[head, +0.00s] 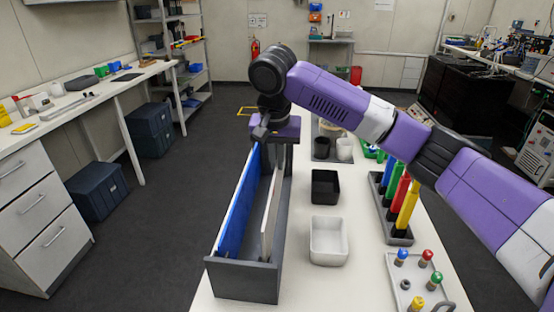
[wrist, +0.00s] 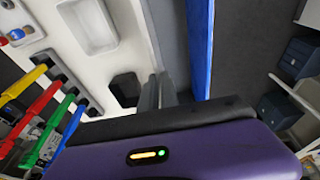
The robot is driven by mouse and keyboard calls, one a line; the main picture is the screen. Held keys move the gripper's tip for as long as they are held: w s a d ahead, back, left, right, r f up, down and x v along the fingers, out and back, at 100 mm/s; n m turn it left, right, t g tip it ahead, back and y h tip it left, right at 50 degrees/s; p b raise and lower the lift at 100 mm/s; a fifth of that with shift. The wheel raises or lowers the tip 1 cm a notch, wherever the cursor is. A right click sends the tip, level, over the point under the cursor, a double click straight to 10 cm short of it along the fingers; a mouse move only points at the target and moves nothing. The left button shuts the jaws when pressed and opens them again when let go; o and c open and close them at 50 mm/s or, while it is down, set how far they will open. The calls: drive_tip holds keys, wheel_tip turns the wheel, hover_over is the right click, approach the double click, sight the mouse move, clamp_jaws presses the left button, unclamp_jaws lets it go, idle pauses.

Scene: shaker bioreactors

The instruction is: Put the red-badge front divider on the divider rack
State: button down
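A long grey open-topped rack (head: 243,280) stands on the white bench at its left edge. A tall blue panel (head: 236,212) stands along its left side and a pale panel (head: 270,212) along its right side. The blue panel also shows as a narrow strip in the wrist view (wrist: 200,45). No red badge is visible on either panel, so I cannot tell which is the red-badge front divider. My gripper (head: 279,152) is at the far end of the rack, pointing down.
A black bin (head: 325,187) and a white bin (head: 328,240) stand right of the rack. Beyond them are a holder with coloured upright bars (head: 399,236) and a tray with coloured-capped items (head: 418,280). My arm spans the right side.

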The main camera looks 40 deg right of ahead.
sight(277, 178)
drive_tip(key=shift+f, duration=1.05)
idle(0.4)
drive_tip(key=shift+f, duration=0.35)
drive_tip(key=shift+f+b, duration=0.3)
drive_tip(key=shift+f, duration=1.1)
idle(0.4)
drive_tip(key=c, duration=1.5)
unclamp_jaws()
drive_tip(key=shift+c, duration=0.2)
drive_tip(key=v, duration=0.7)
drive_tip(key=shift+r+p, duration=0.3)
drive_tip(key=shift+r, duration=0.1)
drive_tip(key=shift+a, duration=0.1)
